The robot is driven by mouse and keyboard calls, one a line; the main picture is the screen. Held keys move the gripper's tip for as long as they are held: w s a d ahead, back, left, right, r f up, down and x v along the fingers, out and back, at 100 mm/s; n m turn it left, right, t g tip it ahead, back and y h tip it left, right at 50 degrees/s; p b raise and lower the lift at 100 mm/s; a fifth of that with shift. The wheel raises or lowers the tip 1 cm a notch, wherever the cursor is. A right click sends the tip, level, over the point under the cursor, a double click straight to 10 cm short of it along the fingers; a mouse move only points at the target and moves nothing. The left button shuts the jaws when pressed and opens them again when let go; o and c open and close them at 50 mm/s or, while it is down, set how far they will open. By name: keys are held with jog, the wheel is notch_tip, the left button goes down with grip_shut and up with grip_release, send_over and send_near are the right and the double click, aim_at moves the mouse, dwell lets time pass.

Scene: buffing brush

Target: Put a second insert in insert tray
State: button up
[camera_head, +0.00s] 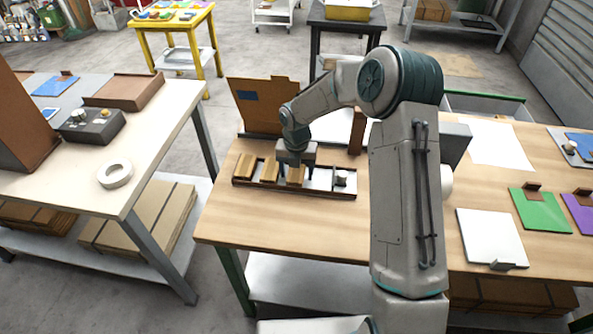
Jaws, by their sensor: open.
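A long dark brown tray (278,189) lies on the wooden table; I take it for the insert tray. Tan blocks, which look like the inserts, stand in it: one at the left end (243,167), one beside it (269,170), and one further right (296,176). A small pale piece with a dark base (342,180) is at the tray's right end. My gripper (295,164) is open and points down right above the third tan block. I cannot tell whether the fingers touch or straddle it, as they are small and partly merge with the block.
An upright brown board (262,103) stands behind the tray. My arm crosses the middle of the wooden table (230,218). A white sheet (490,238) and a green sheet (540,211) lie to the right. A separate left table (165,108) holds a tape roll (115,173).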

aim_at(297, 170)
notch_tip(297, 170, up, 12)
jog(key=s+d+r+m+h, duration=0.1)
jog(key=s+d+r+m, duration=0.3)
jog(key=s+r+m, duration=0.35)
jog(key=s+d+r+m+t, duration=0.1)
jog(key=s+d+m, duration=0.3)
jog(key=s+m, duration=0.7)
jog(key=s+d+r+m+t+y, duration=0.1)
jog(key=s+d+m+t, duration=0.1)
jog(key=s+m, duration=0.9)
jog(key=shift+d+m+b, duration=0.4)
jog(key=shift+d+m, duration=0.5)
jog(key=shift+m, duration=1.25)
jog(key=shift+s+r, duration=0.1)
